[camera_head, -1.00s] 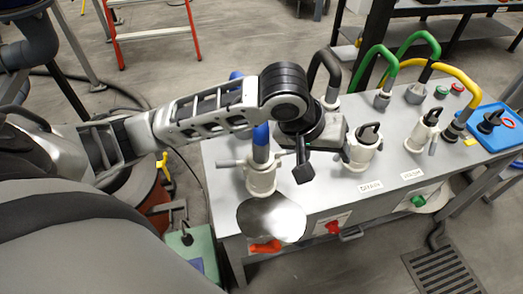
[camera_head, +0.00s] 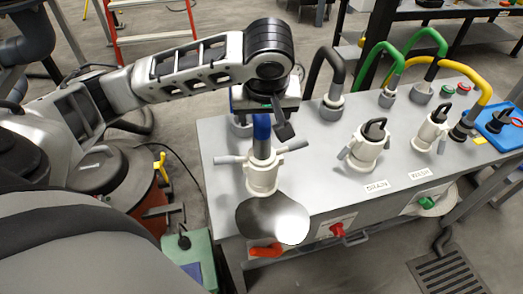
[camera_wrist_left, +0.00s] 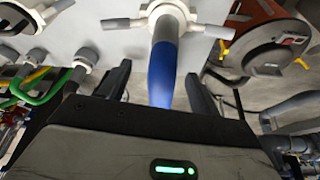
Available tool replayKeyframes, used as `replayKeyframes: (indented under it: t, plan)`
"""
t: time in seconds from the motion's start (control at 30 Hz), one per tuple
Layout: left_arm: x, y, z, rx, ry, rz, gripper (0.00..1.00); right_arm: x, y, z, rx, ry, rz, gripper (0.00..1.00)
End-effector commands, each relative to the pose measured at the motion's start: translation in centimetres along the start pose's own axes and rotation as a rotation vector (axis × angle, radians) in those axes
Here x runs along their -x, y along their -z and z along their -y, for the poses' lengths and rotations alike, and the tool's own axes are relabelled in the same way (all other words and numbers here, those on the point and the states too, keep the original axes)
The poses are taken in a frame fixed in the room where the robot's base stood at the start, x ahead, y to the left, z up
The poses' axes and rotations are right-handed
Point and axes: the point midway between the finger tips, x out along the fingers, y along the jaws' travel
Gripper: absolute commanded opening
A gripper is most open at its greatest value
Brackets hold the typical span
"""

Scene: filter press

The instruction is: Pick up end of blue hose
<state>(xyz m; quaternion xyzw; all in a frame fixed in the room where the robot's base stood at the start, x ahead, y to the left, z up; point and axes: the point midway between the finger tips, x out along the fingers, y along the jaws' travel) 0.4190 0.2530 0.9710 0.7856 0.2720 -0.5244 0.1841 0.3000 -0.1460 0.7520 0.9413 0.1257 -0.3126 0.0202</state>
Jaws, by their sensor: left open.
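The blue hose (camera_head: 262,127) rises from a white coupling (camera_head: 262,178) with two side handles, at the left front of the grey table. My left gripper (camera_head: 266,118) is above and behind that coupling, around the upper part of the hose, which it partly hides. In the left wrist view, the blue hose (camera_wrist_left: 163,72) runs between the two dark, open fingers of my left gripper (camera_wrist_left: 158,84). The white coupling (camera_wrist_left: 166,14) is beyond the fingertips. I cannot tell whether a finger touches the hose. My right gripper is not in view.
The grey table (camera_head: 320,190) also carries two capped white fittings (camera_head: 368,148), green hoses (camera_head: 385,70), a black hose (camera_head: 328,62), a yellow hose (camera_head: 474,82) and a blue tray (camera_head: 503,130).

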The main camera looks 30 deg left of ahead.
Motion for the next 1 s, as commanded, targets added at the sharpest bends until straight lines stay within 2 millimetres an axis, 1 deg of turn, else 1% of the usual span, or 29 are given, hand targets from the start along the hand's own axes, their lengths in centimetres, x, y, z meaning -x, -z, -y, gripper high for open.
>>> replayKeyframes:
  t: [0.03,0.17,0.37,0.5,0.6,0.8,0.87,0.9,0.97,1.0]
  plan:
    - [-0.4,0.0,0.1,0.0,0.002,0.0,0.63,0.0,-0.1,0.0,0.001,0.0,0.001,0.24]
    - [-1.1,-0.1,0.1,-0.001,0.002,-0.001,0.63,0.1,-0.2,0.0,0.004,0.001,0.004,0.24]
    - [-3.9,-1.1,0.5,-0.001,0.004,0.0,0.63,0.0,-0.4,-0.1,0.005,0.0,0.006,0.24]
    - [-5.5,-1.1,0.4,0.0,0.001,0.0,0.63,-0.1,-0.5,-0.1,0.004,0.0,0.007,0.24]
    - [-5.9,-1.1,0.4,-0.001,0.0,-0.001,0.63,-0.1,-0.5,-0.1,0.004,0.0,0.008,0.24]
    - [-5.9,-1.1,0.3,-0.002,-0.001,-0.001,0.63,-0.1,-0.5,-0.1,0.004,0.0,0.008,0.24]
    - [-5.9,-1.1,0.3,-0.002,-0.001,-0.001,0.46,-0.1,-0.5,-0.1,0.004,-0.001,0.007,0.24]
    - [-5.9,-1.1,0.3,-0.002,-0.001,-0.001,0.35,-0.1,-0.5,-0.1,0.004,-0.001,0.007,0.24]
    - [-5.9,-1.1,0.3,-0.002,-0.001,-0.001,0.18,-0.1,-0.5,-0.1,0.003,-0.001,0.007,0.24]
    - [-5.9,-1.1,0.3,-0.002,-0.001,-0.001,0.07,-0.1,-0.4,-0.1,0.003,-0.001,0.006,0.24]
